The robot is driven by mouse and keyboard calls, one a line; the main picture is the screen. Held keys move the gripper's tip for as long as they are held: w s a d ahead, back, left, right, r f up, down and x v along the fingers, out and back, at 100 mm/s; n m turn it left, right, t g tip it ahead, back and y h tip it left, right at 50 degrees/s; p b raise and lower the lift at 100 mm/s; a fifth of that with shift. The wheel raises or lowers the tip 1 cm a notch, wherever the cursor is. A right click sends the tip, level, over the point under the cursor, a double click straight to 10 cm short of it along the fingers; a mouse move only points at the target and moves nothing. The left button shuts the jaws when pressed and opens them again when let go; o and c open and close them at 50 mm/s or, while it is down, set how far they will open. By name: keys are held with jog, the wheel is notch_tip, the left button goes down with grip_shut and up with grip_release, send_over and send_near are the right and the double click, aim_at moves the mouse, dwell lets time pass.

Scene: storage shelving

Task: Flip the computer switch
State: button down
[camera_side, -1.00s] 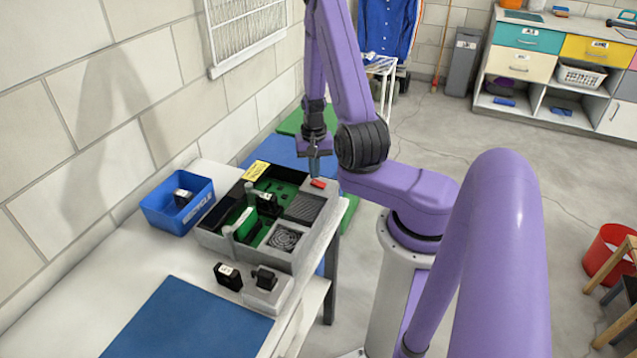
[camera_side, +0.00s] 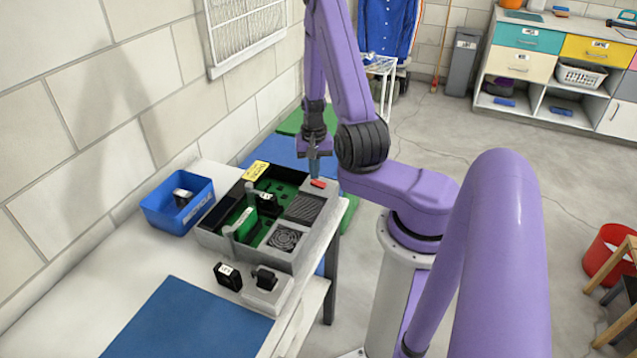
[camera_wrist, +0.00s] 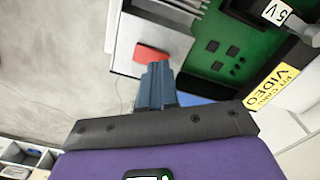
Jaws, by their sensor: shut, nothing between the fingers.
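The open computer case (camera_side: 318,228) lies on the white table, with a green board inside. Its red switch (camera_side: 318,183) sits on the grey corner of the case nearest my arm. The red switch also shows in the wrist view (camera_wrist: 150,54), just beyond my fingertips. My gripper (camera_side: 314,174) is shut and empty, pointing down at the switch. In the wrist view my blue-grey fingers (camera_wrist: 158,68) are together and overlap the switch's lower edge. I cannot tell whether they touch it.
A blue bin (camera_side: 160,212) with a black part stands left of the case. A black block (camera_side: 228,276), a small grey stand (camera_side: 268,290) and a blue mat (camera_side: 190,325) are at the front. The wall is close behind the table.

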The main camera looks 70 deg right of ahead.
jog(key=shift+f, duration=0.8)
dwell(0.4)
jog(key=shift+r, duration=3.5)
